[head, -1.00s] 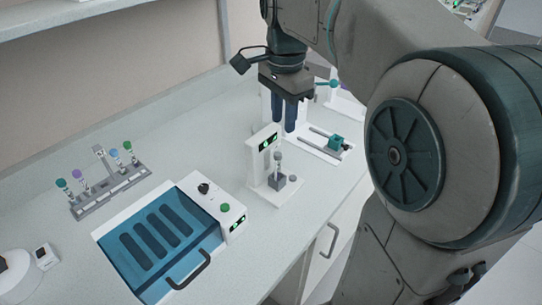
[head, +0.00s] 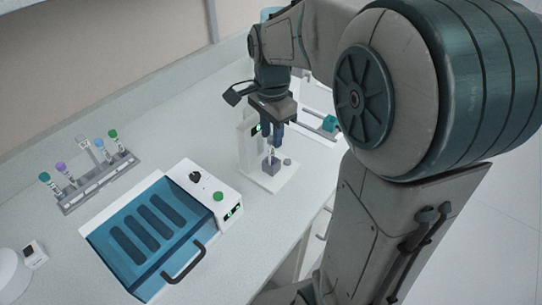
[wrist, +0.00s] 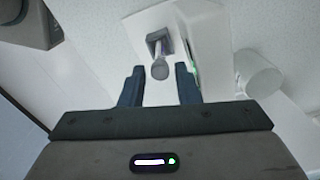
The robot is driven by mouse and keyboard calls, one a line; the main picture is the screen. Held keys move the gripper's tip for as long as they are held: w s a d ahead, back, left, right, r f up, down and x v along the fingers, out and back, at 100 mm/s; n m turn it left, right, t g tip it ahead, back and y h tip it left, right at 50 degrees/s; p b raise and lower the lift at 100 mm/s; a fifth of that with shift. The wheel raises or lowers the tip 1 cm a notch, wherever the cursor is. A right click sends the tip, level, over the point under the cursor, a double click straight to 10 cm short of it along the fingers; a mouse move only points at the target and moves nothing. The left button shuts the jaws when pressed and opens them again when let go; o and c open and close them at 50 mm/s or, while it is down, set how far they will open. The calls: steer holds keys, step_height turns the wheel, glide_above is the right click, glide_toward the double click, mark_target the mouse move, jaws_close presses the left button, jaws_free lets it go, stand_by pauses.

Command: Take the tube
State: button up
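A tube (head: 271,152) with a grey cap stands upright in a small grey holder (head: 271,168) on a white device (head: 249,146) on the counter. My gripper (head: 272,137) points down just above the tube, with its fingers open. In the wrist view, the tube's round cap (wrist: 160,69) shows in the gap between my two fingertips (wrist: 160,76), with space on both sides. I cannot tell whether the cap is level with the fingertips or a little below them. The upper part of the device is partly hidden behind my gripper.
A grey rack (head: 98,184) holds several tubes with coloured caps at the left. A white machine with a blue lid (head: 150,235) and a dark handle (head: 183,263) stands in front of it. Another device with a teal block (head: 329,123) is right of my gripper.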

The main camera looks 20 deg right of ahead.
step_height(320, 180, down, 2)
steer(key=shift+f, duration=0.2)
steer(key=c, duration=0.6)
steer(key=shift+r, duration=0.55)
steer(key=s+d+r, duration=0.1)
steer(key=d+r, duration=0.9)
steer(key=d, duration=0.1)
steer(key=shift+s+d, duration=0.3)
